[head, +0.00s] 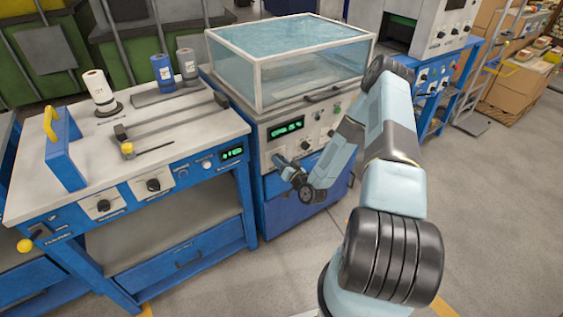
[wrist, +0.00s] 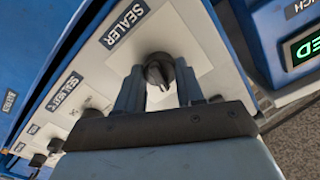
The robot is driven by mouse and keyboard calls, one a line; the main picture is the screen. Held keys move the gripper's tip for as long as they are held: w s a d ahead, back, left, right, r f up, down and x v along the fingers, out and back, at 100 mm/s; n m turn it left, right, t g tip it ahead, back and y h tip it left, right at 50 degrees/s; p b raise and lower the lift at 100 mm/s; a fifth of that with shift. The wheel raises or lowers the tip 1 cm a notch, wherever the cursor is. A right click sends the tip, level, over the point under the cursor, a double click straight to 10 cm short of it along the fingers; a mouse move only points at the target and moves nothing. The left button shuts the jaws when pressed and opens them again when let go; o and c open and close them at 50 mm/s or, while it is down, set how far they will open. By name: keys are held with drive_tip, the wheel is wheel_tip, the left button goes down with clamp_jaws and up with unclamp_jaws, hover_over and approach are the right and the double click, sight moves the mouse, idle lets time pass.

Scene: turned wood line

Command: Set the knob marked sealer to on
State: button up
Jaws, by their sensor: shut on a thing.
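The sealer knob (wrist: 160,71) is a round dark knob on a pale plate, beside the label SEALER (wrist: 127,21) in the wrist view. My gripper (wrist: 161,78) is shut on it, one finger on each side. In the head view my gripper (head: 281,164) is at the left of the front panel of the blue and grey machine (head: 290,212) with the clear cover. The knob is hidden there behind my gripper and wrist. I cannot read any on or off marks around it.
More knobs (wrist: 56,146) sit along the same panel in the wrist view. In the head view a green display (head: 286,129) is just above my gripper. A blue workbench (head: 170,245) with its own knobs stands close on the left.

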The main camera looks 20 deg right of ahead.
drive_tip(key=shift+d+m, duration=0.25)
drive_tip(key=shift+m, duration=1.05)
drive_tip(key=o, duration=1)
drive_tip(key=shift+a, duration=0.1)
drive_tip(key=shift+o, duration=0.2)
drive_tip(key=v, duration=1.3)
drive_tip(key=shift+s, duration=0.35)
